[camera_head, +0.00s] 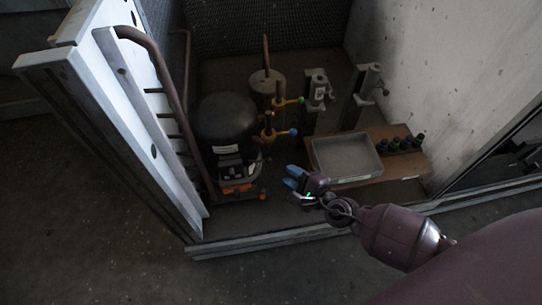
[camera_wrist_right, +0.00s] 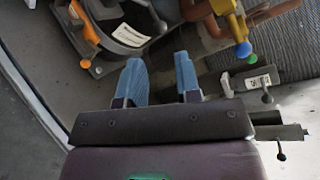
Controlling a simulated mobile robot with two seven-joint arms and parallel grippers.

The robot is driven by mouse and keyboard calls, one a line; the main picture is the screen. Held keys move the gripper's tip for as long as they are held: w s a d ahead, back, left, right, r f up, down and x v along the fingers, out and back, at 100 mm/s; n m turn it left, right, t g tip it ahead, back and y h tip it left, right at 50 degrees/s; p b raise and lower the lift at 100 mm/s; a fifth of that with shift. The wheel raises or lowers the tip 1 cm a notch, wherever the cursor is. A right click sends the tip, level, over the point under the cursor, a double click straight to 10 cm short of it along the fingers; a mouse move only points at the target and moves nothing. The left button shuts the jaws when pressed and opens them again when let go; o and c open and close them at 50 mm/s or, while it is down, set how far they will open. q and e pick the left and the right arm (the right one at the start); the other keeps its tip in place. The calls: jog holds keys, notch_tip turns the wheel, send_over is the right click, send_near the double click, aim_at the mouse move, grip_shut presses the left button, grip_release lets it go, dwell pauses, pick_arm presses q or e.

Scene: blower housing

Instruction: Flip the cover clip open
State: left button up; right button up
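The black compressor (camera_head: 226,122) stands inside the housing, with a small box with orange parts (camera_head: 238,189) low at its front. An orange lever-like piece, likely the cover clip (camera_wrist_right: 84,23), is at the upper left of the right wrist view. An orange round knob (camera_wrist_right: 85,63) is just below it. I cannot tell for sure whether the clip is open or shut. My right gripper (camera_head: 293,177) is right of the compressor front; its blue fingers (camera_wrist_right: 161,75) are apart with nothing between them, clear of the orange piece. My left gripper is not in view.
Yellow valves with a blue knob (camera_head: 293,131) and a green knob (camera_head: 301,99) stand right of the compressor. A grey tray (camera_head: 346,157) and several dark bottles lie on a brown board (camera_head: 405,160). A white panel with a pipe (camera_head: 150,120) borders the left.

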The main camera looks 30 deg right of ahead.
aim_at(268, 158)
jog(key=shift+b+x, duration=0.75)
jog(key=shift+x, duration=4)
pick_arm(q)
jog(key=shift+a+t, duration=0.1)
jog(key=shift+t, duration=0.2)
